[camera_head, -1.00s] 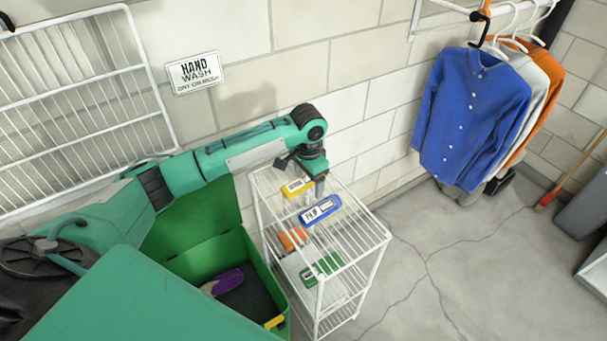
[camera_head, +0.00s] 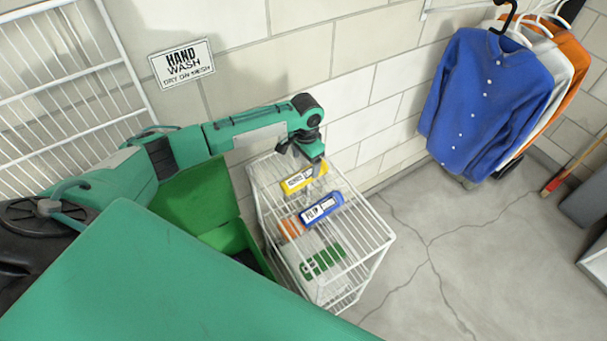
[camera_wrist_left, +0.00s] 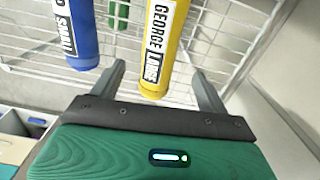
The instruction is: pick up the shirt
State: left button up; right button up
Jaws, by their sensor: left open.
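A blue button-up shirt (camera_head: 487,105) hangs on a hanger at the upper right of the head view. A white garment (camera_head: 553,72) and an orange one (camera_head: 574,62) hang behind it, partly hidden. My left gripper (camera_head: 310,164) is well to the left of the shirts, over the wire rack. In the left wrist view, its fingers (camera_wrist_left: 161,85) are open, with the end of a yellow labelled container (camera_wrist_left: 158,50) showing between them. I cannot tell whether they touch it. My right gripper is not in view.
The white wire rack (camera_head: 376,236) holds the yellow container, a blue one (camera_head: 322,208) and green and orange items. A green bin (camera_head: 228,236) stands left of it. Cracked floor (camera_head: 420,235) lies open below the shirts. A red-ended broom (camera_head: 553,183) leans at right.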

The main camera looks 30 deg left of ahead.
aim_at(304, 172)
pick_arm(q)
jog(key=shift+s+a+f+p, duration=0.1)
jog(key=shift+s+f+p, duration=0.1)
jog(key=shift+f+p, duration=0.3)
notch_tip(304, 172, down, 4)
jog(key=shift+s+a+r+p, duration=0.1)
jog(key=shift+s+r+p, duration=0.05)
jog(key=shift+p, duration=0.4)
jog(key=shift+f, duration=0.4)
jog(key=shift+c, duration=0.5)
jog(key=c, duration=1)
